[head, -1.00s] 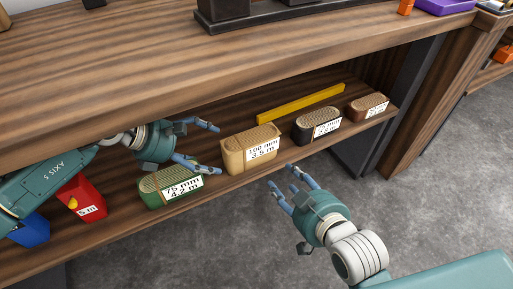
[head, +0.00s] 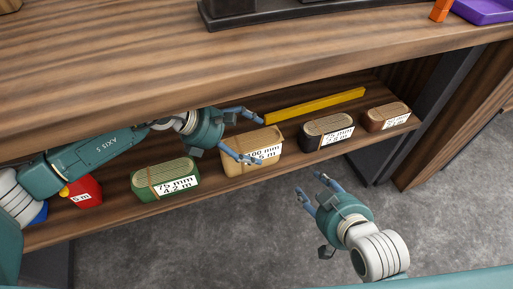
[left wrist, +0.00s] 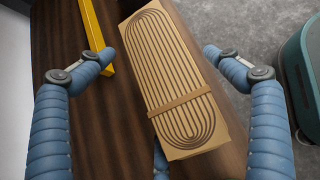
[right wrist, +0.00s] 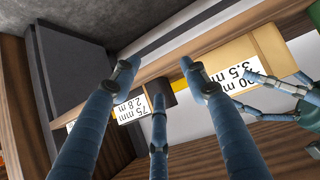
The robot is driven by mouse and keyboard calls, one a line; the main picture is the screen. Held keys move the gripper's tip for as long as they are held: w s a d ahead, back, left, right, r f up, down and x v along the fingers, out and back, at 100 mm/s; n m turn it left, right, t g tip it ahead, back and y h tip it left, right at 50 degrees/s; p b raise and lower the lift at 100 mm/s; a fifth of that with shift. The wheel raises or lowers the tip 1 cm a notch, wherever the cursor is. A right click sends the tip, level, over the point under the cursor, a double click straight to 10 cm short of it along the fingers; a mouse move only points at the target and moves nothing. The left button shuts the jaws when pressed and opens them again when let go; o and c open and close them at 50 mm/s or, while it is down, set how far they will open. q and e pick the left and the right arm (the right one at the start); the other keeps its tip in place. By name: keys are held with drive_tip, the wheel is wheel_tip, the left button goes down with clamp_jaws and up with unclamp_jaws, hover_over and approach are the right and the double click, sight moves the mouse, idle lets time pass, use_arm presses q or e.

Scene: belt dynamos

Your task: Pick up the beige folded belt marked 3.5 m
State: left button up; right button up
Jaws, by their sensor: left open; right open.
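The beige folded belt (head: 240,148) lies on the lower shelf, with a label reading 100 mm, 3.5 m, partly covered by my left fingers in the head view. In the left wrist view the belt (left wrist: 178,75) shows its looped top and a tan band, between the spread fingers. My left gripper (head: 252,138) is open around it, one finger on the far side and one across the front; contact cannot be told. The belt's label end also shows in the right wrist view (right wrist: 268,50). My right gripper (head: 310,184) is open and empty in front of the shelf.
A green belt (head: 165,180) marked 4.2 m sits left of it. A black belt (head: 327,132) and a brown belt (head: 386,116) sit to the right. A yellow bar (head: 315,106) lies behind. The upper tabletop (head: 130,65) overhangs the shelf.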

use_arm(q)
drive_tip(key=shift+f, duration=0.2)
drive_tip(key=shift+d+f, duration=0.15)
drive_tip(key=shift+d, duration=0.15)
drive_tip(key=c, duration=2)
drive_tip(key=shift+w+r, duration=0.15)
drive_tip(key=shift+r, duration=0.1)
drive_tip(key=shift+c, duration=0.3)
use_arm(e)
drive_tip(key=shift+w+a+r+t, duration=0.1)
drive_tip(key=shift+w+r+t, duration=0.3)
drive_tip(key=shift+w+r, duration=0.4)
use_arm(q)
drive_tip(key=shift+r, duration=0.15)
use_arm(e)
drive_tip(key=shift+f, duration=0.2)
